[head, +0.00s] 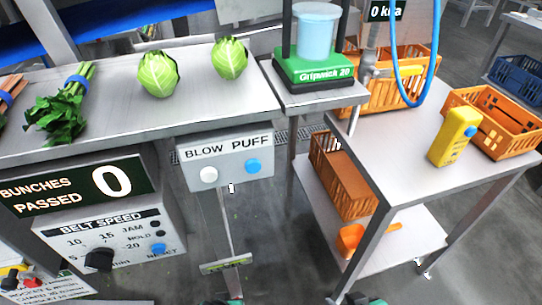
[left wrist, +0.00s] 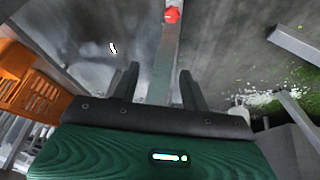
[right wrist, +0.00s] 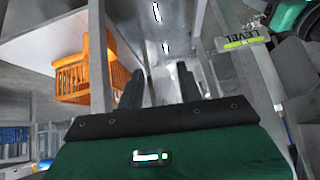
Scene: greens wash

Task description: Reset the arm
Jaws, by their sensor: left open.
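My left gripper (left wrist: 160,72) shows in the left wrist view with its two dark fingers apart and nothing between them. My right gripper (right wrist: 160,72) shows in the right wrist view with its fingers also apart and empty. In the head view only small dark and green parts show at the bottom edge, the right gripper (head: 362,299) being the clearer. Both grippers are low, over the floor and clear of the work surfaces. Most of both arms is out of view.
The steel belt table (head: 110,112) bears two lettuces (head: 158,74) and a banded green bunch (head: 62,112). The right table (head: 392,150) holds a yellow bottle (head: 454,136) and an orange crate (head: 490,112). An orange scoop (head: 350,240) lies below.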

